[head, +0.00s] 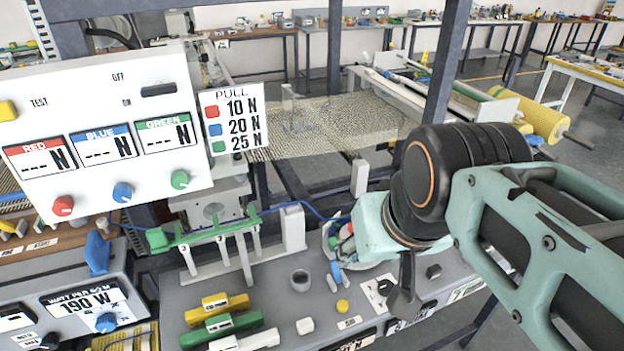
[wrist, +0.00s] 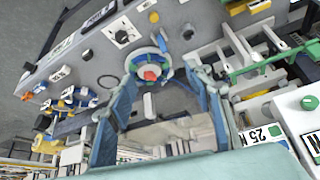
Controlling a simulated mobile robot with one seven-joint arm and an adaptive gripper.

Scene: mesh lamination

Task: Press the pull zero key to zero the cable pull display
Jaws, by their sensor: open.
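The white cable pull panel (head: 120,170) stands at the left in the head view. Its red (head: 40,155), blue (head: 108,144) and green (head: 168,133) displays each show dashes and N. A knob in the matching colour sits below each. I cannot tell which control is the pull zero key; no label naming it is readable. My gripper (head: 372,280) is over the grey bench, right of the panel and apart from it. In the wrist view my gripper (wrist: 166,82) is open and empty, its blue fingers spread. A round part with a red centre (wrist: 150,73) shows beyond them.
A pull card (head: 233,117) beside the panel lists 10, 20 and 25 N. A cable stand (head: 215,235) with green bars, coloured blocks (head: 220,325) and a grey ring (head: 299,281) occupy the bench. A watt display box (head: 85,302) stands at lower left. Mesh (head: 330,125) stretches behind.

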